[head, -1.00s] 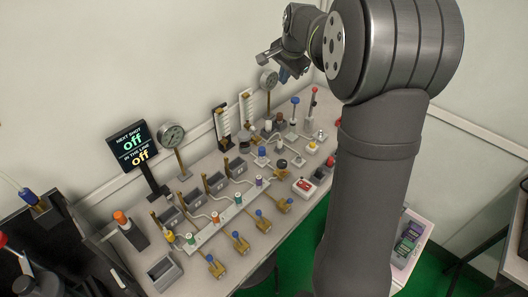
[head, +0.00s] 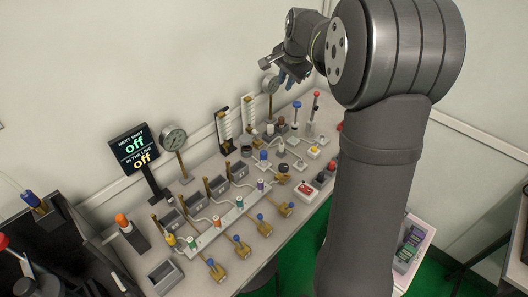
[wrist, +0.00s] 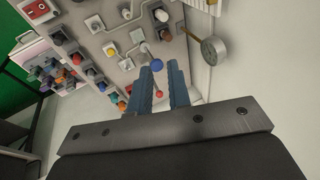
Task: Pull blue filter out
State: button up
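Several blue-topped parts stand on the bench, and I cannot tell for sure which is the blue filter. One is a short blue-capped part (head: 264,155) on a white base mid-bench. Another is a tall stem with a blue knob (head: 297,105) near the far end. My gripper (head: 284,78) is up beside the far gauge, above the bench, its blue-grey fingers pointing down. In the wrist view my gripper (wrist: 162,76) shows its two fingers apart with a gap between them. A blue ball knob (wrist: 158,62) appears by the left fingertip, seemingly beyond it. Nothing is seen held.
A gauge (head: 173,138) and a black display (head: 134,149) reading "off" stand along the wall. A white rail (head: 226,219) with coloured caps and brass valves fills the near bench. A red-topped box (head: 304,190) sits at the bench front. The air above is clear.

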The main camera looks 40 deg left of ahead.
aim_at(264, 152)
jog(key=o, duration=0.3)
jog(key=shift+s+a+f+n, duration=0.2)
jog(key=shift+s+f+n, duration=0.05)
jog(key=shift+f+n, duration=0.15)
jog(key=o, duration=0.3)
jog(key=s+f+n+h, duration=0.1)
jog(key=s+f+n, duration=0.1)
jog(key=f+n, duration=0.1)
jog(key=s+a+f+n+g+h, duration=0.1)
jog(key=f+n, duration=0.2)
jog(key=n, duration=0.2)
jog(key=s+a+f+n+g+h, duration=0.1)
jog(key=s+f+n, duration=0.1)
jog(key=n, duration=0.3)
jog(key=shift+s+a+f+h, duration=0.25)
jog(key=shift+s+f+h, duration=0.1)
jog(key=shift+f, duration=0.25)
jog(key=shift+n, duration=0.7)
jog(key=f, duration=1.8)
jog(key=shift+s, duration=0.25)
grip_shut()
